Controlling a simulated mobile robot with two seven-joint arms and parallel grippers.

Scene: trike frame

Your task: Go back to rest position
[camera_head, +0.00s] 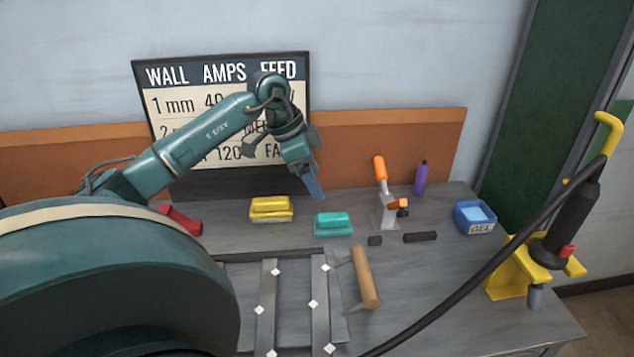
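My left arm comes in from the left, and its gripper (313,188) hangs over the back of the workbench (345,238), pointing down. Its blue fingers overlap from this angle, so I cannot tell whether they are open or shut. No held object shows at the fingertips. The gripper is above and between a yellow block (270,208) and a teal block (333,223), apart from both. My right gripper is not in view. Metal bars with white diamond marks (320,300) lie at the front of the bench.
A wooden-handled tool (365,278) lies beside the bars. A black torch (572,215) with a cable stands in a yellow holder (508,275) at right. A sign (222,70) stands behind my arm.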

